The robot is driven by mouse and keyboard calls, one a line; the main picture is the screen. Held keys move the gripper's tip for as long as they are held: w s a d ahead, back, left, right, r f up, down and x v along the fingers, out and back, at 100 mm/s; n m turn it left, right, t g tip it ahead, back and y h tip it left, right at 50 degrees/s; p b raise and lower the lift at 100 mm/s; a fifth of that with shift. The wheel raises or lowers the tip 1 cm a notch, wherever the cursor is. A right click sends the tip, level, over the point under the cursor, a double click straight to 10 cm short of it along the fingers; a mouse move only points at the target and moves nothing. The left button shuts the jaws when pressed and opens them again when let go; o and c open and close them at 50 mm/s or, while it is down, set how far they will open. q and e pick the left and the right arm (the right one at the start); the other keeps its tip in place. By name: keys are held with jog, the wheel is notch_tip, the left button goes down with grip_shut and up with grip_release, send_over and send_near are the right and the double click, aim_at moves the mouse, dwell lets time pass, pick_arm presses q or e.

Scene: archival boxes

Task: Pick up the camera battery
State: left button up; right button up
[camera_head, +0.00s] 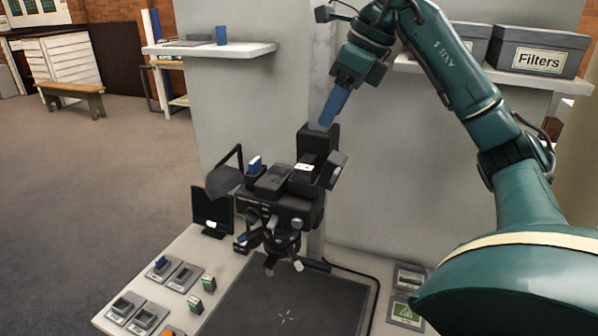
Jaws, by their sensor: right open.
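Two small dark blocks with green and white faces, which look like camera batteries, stand on the white table; one (209,283) is farther back and the other (195,304) nearer. Beside them is a row of grey charger-like cradles (184,277), one holding a blue block (161,264). An orange item (168,332) is cut off at the bottom edge. My right gripper (331,115) points down behind the black camera rig, well above and to the right of the blocks. It is open, its blue fingers seen edge-on, nothing visible in it. My left gripper is not in view.
The black camera rig (280,205) on a column overhangs the table's dark mat (290,305). A small monitor (212,212) stands behind the cradles. A shelf (210,50) is at upper left; grey boxes, one labelled Filters (538,50), sit at upper right.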

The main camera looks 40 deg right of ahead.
jog(key=shift+d+f, duration=0.2)
jog(key=shift+f, duration=0.05)
jog(key=b, duration=0.2)
send_over(305, 167)
jog(key=s+d, duration=0.1)
jog(key=s, duration=0.2)
jog(key=f, duration=0.6)
jog(key=shift+w+d, duration=0.2)
jog(key=shift+w, duration=0.05)
jog(key=shift+x, duration=2.85)
jog(key=shift+r, duration=0.1)
grip_shut()
